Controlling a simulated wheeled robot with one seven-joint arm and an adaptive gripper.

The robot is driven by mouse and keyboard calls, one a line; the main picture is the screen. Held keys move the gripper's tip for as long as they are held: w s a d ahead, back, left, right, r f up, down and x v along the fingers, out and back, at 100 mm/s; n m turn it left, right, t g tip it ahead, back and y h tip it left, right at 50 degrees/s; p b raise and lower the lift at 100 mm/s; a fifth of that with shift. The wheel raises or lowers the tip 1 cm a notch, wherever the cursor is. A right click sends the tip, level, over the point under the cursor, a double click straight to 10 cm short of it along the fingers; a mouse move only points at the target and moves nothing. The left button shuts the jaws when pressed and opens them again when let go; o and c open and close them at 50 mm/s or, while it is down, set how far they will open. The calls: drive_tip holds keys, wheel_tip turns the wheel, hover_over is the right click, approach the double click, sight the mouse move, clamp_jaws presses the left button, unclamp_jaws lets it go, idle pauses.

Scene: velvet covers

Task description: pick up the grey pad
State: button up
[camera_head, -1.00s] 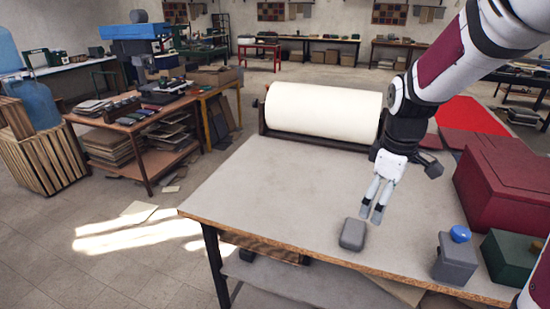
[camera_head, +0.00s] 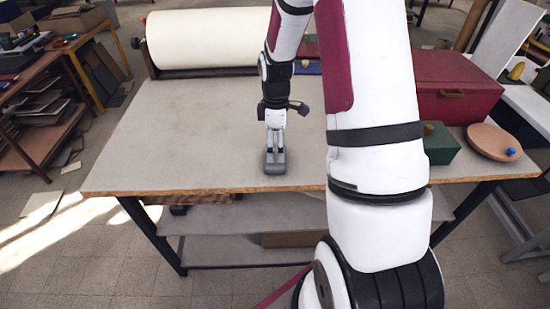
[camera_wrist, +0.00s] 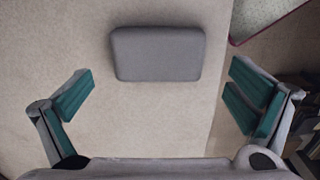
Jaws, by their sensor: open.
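The grey pad (camera_head: 274,167) is a small rounded block near the front edge of the worktable. In the wrist view the pad (camera_wrist: 158,53) lies flat on the tabletop, above the middle of the picture. My gripper (camera_head: 275,148) points down at the pad in the head view, its fingertips close to it. In the wrist view my gripper (camera_wrist: 160,92) is open and empty. Its two teal-padded fingers stand wide apart, one to each side of the pad's span. The pad shows clear of both fingers there. The exact height of the fingertips above it cannot be told.
The worktable (camera_head: 180,130) is bare left of the pad. A cream roll (camera_head: 215,40) stands at the back. Right of my arm are a red box (camera_head: 455,85), a green box (camera_head: 438,145) and a round wooden disc (camera_head: 494,142). The table edge is close to the pad.

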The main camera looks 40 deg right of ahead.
sight(275, 155)
drive_tip(key=shift+w+f+p, duration=0.1)
drive_tip(key=shift+f+p, duration=0.35)
drive_tip(key=shift+f, duration=2.3)
drive_tip(key=shift+c, duration=0.2)
drive_tip(key=c, duration=0.9)
